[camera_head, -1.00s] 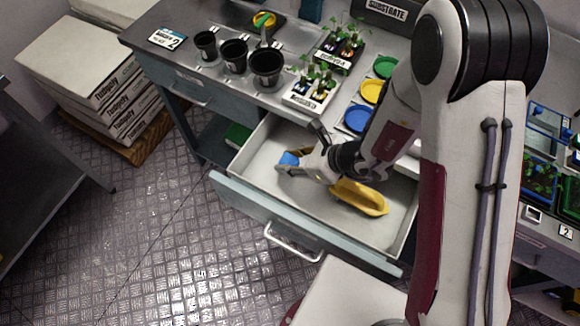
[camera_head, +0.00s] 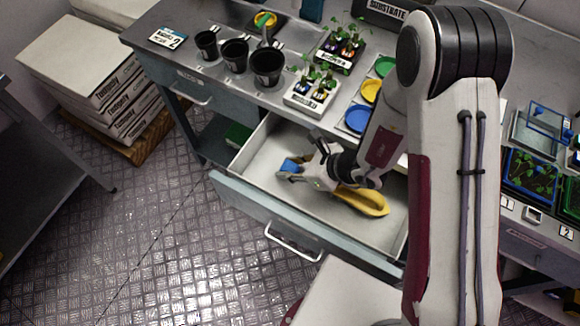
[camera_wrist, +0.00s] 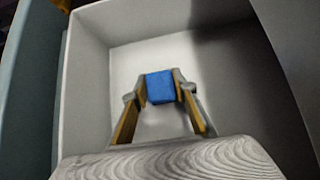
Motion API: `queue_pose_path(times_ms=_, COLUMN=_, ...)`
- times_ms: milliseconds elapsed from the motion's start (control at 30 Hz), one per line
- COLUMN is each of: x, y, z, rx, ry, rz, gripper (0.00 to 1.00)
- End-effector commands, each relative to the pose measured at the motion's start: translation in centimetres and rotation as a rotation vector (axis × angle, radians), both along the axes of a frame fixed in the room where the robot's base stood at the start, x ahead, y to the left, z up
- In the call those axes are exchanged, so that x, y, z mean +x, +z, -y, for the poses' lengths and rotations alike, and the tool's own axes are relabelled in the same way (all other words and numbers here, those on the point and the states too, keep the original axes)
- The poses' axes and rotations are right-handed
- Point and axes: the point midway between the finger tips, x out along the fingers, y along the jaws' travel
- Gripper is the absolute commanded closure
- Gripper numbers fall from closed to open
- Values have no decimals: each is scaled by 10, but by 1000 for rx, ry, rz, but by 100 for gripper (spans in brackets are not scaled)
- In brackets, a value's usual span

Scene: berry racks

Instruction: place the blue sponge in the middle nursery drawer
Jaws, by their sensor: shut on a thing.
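The blue sponge (camera_head: 290,165) is held between the fingertips of my gripper (camera_head: 288,172), inside the open drawer (camera_head: 252,157). In the wrist view, the sponge (camera_wrist: 160,88) sits between the two fingers of my gripper (camera_wrist: 161,92), with the white drawer floor behind it. I cannot tell whether the sponge touches the drawer floor. The drawer is pulled out below the bench top, with its blue-grey front (camera_head: 240,213) and handle toward the aisle. My wrist hides part of the drawer's middle.
A yellow item (camera_head: 362,203) lies in the drawer's right part. Black pots (camera_head: 267,66), seedling trays (camera_head: 312,93) and coloured discs (camera_head: 358,118) are on the bench above. White boxes (camera_head: 75,60) are stacked at the left. The drawer's left part has free floor.

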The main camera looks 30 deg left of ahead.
Motion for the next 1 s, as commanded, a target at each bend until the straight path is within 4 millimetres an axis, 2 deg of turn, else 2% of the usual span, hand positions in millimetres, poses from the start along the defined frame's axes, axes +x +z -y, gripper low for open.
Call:
queue_pose_path(times_ms=133, x=0, y=-6, z=0, rx=0, ry=-1, rz=-1, gripper=84)
queue_pose_path(times_ms=633, x=0, y=-9, z=0, rx=0, ry=-1, rz=0, gripper=84)
queue_pose_path(times_ms=667, x=0, y=-9, z=0, rx=1, ry=-1, rz=1, gripper=68)
queue_pose_path(times_ms=700, x=0, y=-9, z=0, rx=1, ry=-1, rz=1, gripper=57)
queue_pose_path(times_ms=1000, x=0, y=-9, z=0, rx=0, ry=-1, rz=0, gripper=56)
